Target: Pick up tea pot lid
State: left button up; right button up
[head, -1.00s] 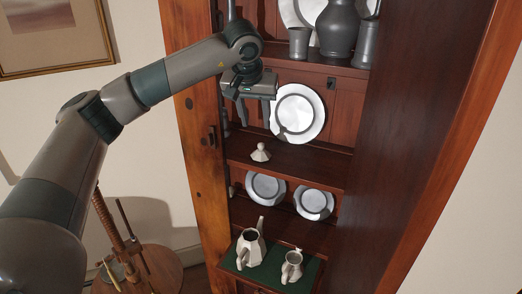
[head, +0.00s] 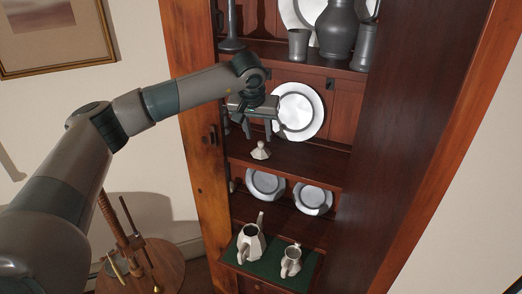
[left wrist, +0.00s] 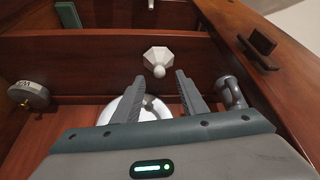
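The tea pot lid (head: 260,151) is a small pale faceted piece with a knob, sitting on the middle shelf of the cabinet. In the left wrist view the lid (left wrist: 158,60) shows as a white octagon just beyond the fingertips, centred between them. My left gripper (head: 258,134) is above the lid, pointing down. Its two fingers are spread apart with nothing between them, as the left wrist view (left wrist: 160,77) also shows. The lidless pale tea pot (head: 250,246) stands on the green-topped surface lower down. My right gripper is in no view.
A white plate (head: 298,111) leans at the back of the lid's shelf, close to my gripper. Pewter vessels (head: 340,28) stand on the shelf above. Two plates lean on the shelf below. A small pitcher (head: 291,261) stands beside the tea pot. The cabinet's wooden side (head: 195,130) is close on the left.

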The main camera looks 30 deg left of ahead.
aim_at(261, 141)
pick_arm(q)
jog(key=shift+w+f+p, duration=0.2)
jog(key=shift+f+p, duration=0.05)
jog(key=shift+p, duration=0.1)
jog(key=p+x, duration=0.1)
jog(key=x, duration=0.2)
jog(key=shift+p, duration=0.3)
jog(key=shift+w+f, duration=0.2)
jog(key=shift+f, duration=0.15)
grip_shut()
